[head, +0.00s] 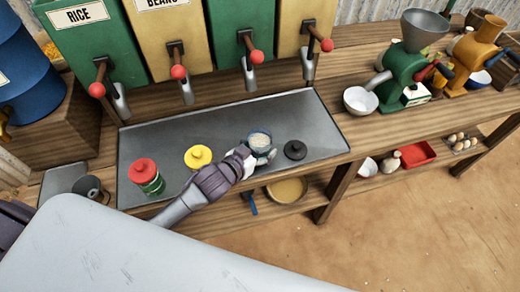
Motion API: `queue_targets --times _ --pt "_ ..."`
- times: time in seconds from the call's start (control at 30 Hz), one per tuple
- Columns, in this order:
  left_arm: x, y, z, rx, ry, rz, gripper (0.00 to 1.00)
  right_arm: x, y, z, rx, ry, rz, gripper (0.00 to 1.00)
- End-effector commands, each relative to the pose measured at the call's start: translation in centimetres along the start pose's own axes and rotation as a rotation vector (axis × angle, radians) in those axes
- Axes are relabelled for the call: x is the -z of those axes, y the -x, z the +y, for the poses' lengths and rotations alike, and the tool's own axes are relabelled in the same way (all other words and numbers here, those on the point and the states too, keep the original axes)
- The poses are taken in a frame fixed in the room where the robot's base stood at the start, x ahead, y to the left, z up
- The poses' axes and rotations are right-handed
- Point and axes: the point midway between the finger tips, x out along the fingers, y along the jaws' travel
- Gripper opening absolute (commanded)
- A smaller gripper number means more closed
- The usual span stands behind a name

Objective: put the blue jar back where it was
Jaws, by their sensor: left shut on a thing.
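The blue jar (260,139) stands open near the middle of the grey metal tray (225,125). Pale grains show in its mouth. My left gripper (247,153) reaches in from the lower left and is shut on the jar. The fingers and wrist hide part of the jar's side, and I cannot tell whether its base touches the tray. A black lid (295,150) with a knob lies on the tray to the right of the jar. My right gripper is not in view.
A green grinder (405,65) and a white bowl (361,100) stand right. The tray's right end is clear.

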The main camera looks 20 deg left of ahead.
Motion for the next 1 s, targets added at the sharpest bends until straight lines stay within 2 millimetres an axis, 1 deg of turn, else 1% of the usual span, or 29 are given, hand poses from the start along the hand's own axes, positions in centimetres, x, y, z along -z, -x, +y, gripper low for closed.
queue_targets --times 0.1,0.47,0.5,0.57,0.6,0.63,0.93,1.0 --pt "-0.9 -0.5 0.0 0.000 0.000 0.004 0.08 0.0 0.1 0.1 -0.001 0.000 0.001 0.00" --pt "-1.3 -0.6 0.1 -0.001 0.000 0.005 0.08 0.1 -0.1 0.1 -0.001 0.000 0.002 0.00" --pt "-1.4 -0.6 0.1 -0.001 0.000 0.002 0.70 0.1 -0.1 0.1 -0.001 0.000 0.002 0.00" --pt "-1.4 -0.6 0.1 -0.001 0.000 0.002 0.80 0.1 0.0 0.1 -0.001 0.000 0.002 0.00" --pt "-1.4 -0.6 0.1 -0.001 0.000 0.002 0.87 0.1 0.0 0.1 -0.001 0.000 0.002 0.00" --pt "-1.4 -0.6 0.1 -0.001 -0.001 0.002 0.92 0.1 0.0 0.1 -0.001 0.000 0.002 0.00" --pt "-1.4 -0.6 0.1 -0.001 -0.001 0.002 0.92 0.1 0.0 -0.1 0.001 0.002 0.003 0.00" --pt "-1.0 -0.4 0.1 -0.001 -0.002 0.002 0.92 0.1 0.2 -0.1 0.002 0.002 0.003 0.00"
